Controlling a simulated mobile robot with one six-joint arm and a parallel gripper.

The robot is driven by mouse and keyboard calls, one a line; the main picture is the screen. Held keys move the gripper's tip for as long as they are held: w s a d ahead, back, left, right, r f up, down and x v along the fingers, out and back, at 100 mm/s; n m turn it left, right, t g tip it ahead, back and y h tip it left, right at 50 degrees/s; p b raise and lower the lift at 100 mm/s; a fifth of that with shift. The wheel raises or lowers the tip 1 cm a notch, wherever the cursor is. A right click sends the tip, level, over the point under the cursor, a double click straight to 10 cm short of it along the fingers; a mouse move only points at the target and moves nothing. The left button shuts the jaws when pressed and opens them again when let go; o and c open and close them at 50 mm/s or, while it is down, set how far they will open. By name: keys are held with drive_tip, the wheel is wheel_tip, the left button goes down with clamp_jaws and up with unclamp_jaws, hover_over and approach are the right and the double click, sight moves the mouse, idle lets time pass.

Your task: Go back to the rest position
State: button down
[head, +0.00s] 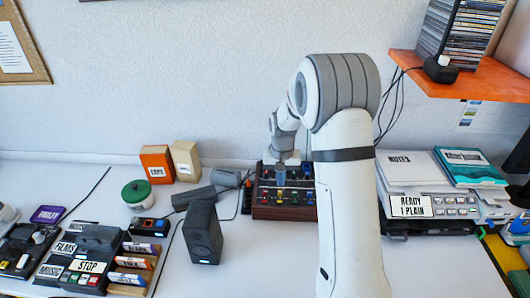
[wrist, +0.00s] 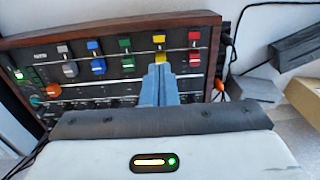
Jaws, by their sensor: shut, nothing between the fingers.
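My gripper (wrist: 158,85) is shut and empty, its two blue-grey fingertips together. In the wrist view the tips are at the yellow slider (wrist: 159,42) of a wood-framed mixer panel (wrist: 20,42); whether they touch it I cannot tell. Grey, blue, green and red sliders (wrist: 194,39) stand in the same row. In the head view my arm reaches down over the mixer (head: 285,212), and my gripper (head: 279,182) is above its left part. My arm hides the mixer's right side.
A black speaker (head: 203,232) stands left of the mixer, with a grey cylinder (head: 226,178) behind it. A grey device (head: 432,204) with a "READY 1 PLAIN" label is at right. An orange shelf (head: 470,80) with discs juts out at upper right. Cables run nearby.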

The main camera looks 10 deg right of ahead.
drive_tip(key=s+r+n+t, duration=0.1)
drive_tip(key=s+r+t, duration=0.1)
drive_tip(key=s+r, duration=1.2)
drive_tip(key=s+r+n+t, duration=0.1)
drive_tip(key=s+r, duration=0.2)
drive_tip(key=s, duration=1.2)
drive_tip(key=shift+r, duration=0.2)
